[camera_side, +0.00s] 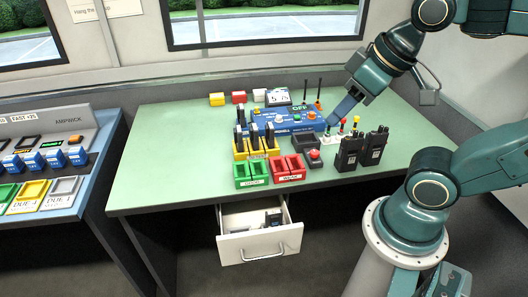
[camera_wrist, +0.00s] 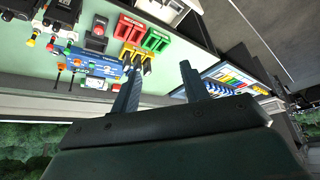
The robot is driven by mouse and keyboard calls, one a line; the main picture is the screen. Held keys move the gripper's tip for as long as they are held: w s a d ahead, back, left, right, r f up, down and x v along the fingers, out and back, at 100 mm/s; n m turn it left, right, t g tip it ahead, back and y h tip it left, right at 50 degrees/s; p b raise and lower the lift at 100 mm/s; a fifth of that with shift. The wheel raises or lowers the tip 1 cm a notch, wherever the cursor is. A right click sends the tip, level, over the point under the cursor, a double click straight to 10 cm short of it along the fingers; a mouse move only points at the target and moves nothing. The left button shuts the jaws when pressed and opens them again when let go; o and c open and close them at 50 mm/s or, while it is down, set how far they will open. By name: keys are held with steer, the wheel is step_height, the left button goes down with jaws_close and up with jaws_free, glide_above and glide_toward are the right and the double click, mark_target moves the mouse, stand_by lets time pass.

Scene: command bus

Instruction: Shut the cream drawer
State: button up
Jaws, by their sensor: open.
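The cream drawer (camera_side: 262,243) is pulled open below the front edge of the green desk in the side view. Its front has a grey handle (camera_side: 264,255), and some dark and light items lie inside. Part of a white shape that may be the drawer (camera_wrist: 163,10) shows at the top of the wrist view. My gripper (camera_side: 335,117) is above the desk top, near the blue console, well behind and above the drawer. In the wrist view its two fingers (camera_wrist: 160,88) stand apart with nothing seen between them.
The green desk (camera_side: 165,165) holds a blue radio console (camera_side: 285,120), green bins (camera_side: 251,172), red bins (camera_side: 288,168), yellow holders, a red button (camera_side: 314,158) and two black radios (camera_side: 362,150). A second console (camera_side: 45,165) stands at left. The desk's left part is clear.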

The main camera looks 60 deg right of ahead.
steer(key=shift+w+a+f, duration=0.1)
steer(key=shift+w+f, duration=0.1)
steer(key=shift+w, duration=0.1)
steer(key=shift+c, duration=1)
steer(key=n+g, duration=0.3)
steer(key=n, duration=0.3)
glide_above(261, 257)
steer(key=d, duration=0.1)
steer(key=s+x, duration=0.2)
steer(key=x, duration=0.7)
steer(key=s+f+x, duration=0.1)
steer(key=s+x, duration=0.1)
steer(key=x, duration=0.7)
steer(key=s+a+f+n+g+h, duration=0.1)
steer(key=s+a+f+n, duration=0.1)
steer(key=f, duration=0.6)
steer(key=shift+a+f+n+h, duration=0.3)
steer(key=shift+a+f+n, duration=0.1)
steer(key=shift+a+n, duration=0.15)
steer(key=shift+f, duration=0.15)
steer(key=shift+w+d+f, duration=0.3)
steer(key=shift+f, duration=1.9)
steer(key=shift+w+d+f, duration=0.25)
steer(key=shift+d+f, duration=0.1)
steer(key=shift+f, duration=1.85)
steer(key=shift+w+d+f, duration=0.3)
steer(key=shift+f, duration=1.9)
